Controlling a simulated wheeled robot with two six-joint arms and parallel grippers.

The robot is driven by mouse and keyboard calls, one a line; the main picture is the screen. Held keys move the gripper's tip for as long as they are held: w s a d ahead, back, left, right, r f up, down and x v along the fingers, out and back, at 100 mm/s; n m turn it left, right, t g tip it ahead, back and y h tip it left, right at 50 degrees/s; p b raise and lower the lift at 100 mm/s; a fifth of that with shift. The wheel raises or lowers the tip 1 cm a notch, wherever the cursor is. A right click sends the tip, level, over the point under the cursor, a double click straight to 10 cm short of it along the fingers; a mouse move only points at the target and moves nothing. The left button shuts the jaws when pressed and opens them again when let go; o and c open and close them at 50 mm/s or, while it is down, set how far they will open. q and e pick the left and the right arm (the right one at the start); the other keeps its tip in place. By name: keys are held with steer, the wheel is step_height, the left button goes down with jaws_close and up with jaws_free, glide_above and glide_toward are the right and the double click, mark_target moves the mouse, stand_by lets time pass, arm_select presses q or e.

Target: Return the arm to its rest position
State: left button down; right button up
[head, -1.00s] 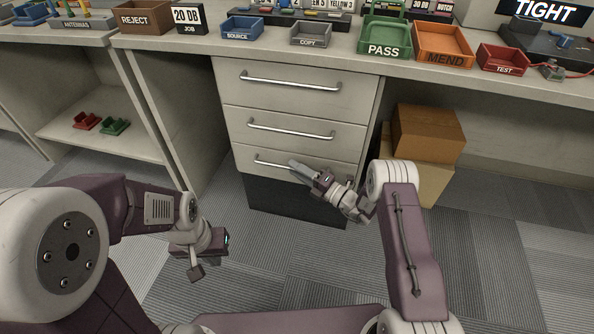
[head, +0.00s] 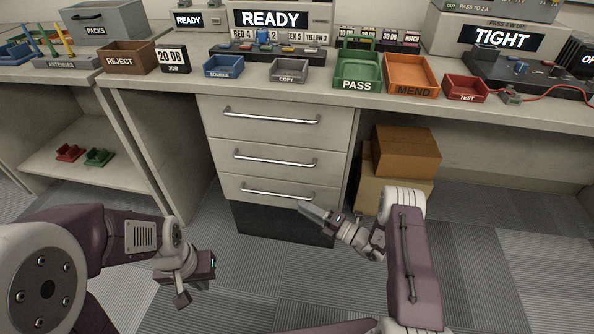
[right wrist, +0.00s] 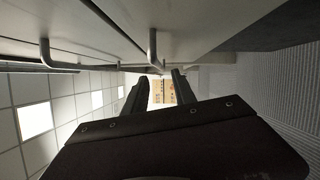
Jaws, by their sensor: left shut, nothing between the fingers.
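My left gripper (head: 198,284) is low at the left in the head view, over the carpet, its fingers pressed together and empty. My right gripper (head: 306,210) is in front of the drawer unit (head: 275,146), its tip overlapping the area just under the right end of the lowest handle (head: 277,192). In the right wrist view its two dark fingers (right wrist: 160,92) stand apart with a gap and nothing between them. I cannot tell how far it is from the handle. Both arms are bent.
Drawer handles (right wrist: 152,48) pass close to the right gripper. Cardboard boxes (head: 405,150) stand under the bench (head: 515,112), right of the drawers. Trays line the bench top, among them the green PASS tray (head: 357,84) and orange MEND tray (head: 412,91). The carpet in front is clear.

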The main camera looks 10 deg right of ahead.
steer(key=s+a+r+n+g+y+p, duration=0.1)
steer(key=s+a+r+n+g, duration=0.5)
steer(key=n, duration=0.3)
steer(key=s+d+r+n+g+h+p, duration=0.1)
steer(key=s+d+n+g+h, duration=0.1)
steer(key=s+n+g+h, duration=0.55)
steer(key=s+d+r+n+g+h+p, duration=0.2)
steer(key=s+d+n, duration=0.1)
steer(key=s+n, duration=0.9)
steer(key=w+d+r+n+t+h+p, duration=0.1)
steer(key=d+r+n+t+h, duration=0.6)
steer(key=n, duration=0.7)
step_height(320, 180, up, 35)
steer(key=d+g+y+p, duration=0.1)
steer(key=g+p, duration=0.1)
steer(key=p, duration=3.5)
steer(key=shift+w+m+p, duration=0.15)
steer(key=shift+m+p, duration=0.15)
steer(key=shift+m, duration=0.05)
